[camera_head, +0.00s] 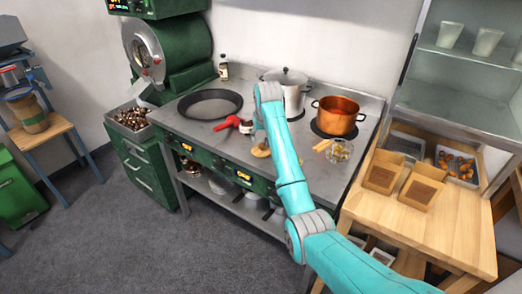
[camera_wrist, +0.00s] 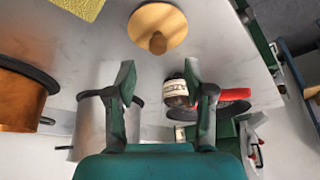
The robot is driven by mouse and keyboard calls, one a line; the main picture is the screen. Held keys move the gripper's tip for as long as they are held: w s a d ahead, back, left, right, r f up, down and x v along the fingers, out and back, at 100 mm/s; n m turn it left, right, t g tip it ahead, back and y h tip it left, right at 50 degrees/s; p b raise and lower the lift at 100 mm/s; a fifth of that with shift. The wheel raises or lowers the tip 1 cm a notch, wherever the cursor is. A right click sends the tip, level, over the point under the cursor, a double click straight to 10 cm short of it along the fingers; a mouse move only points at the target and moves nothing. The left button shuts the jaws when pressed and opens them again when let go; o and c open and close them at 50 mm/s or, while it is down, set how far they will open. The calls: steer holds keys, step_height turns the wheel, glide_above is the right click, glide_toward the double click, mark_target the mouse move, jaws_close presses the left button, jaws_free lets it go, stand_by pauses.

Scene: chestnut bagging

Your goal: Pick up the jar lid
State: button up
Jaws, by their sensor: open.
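The jar lid (camera_wrist: 157,25) is a round, light wooden disc with a small knob, lying on the steel counter at the top of the wrist view. In the head view the lid (camera_head: 261,151) lies near the counter's front edge, left of my arm. My gripper (camera_wrist: 158,76) is open, with its two fingers apart and nothing between them. The lid shows beyond the fingertips, apart from them. In the head view my gripper is mostly hidden by the arm. A glass jar (camera_head: 340,151) with something inside stands to the right of my arm.
A copper pot (camera_head: 337,116) and a steel pot (camera_head: 293,101) stand at the back of the counter. A black pan (camera_head: 209,104) is on the left. A red object (camera_head: 227,123) lies near the lid.

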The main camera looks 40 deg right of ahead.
mark_target(262, 144)
steer(key=shift+x, duration=2.9)
steer(key=shift+s, duration=0.2)
steer(key=shift+c, duration=0.2)
jaws_close()
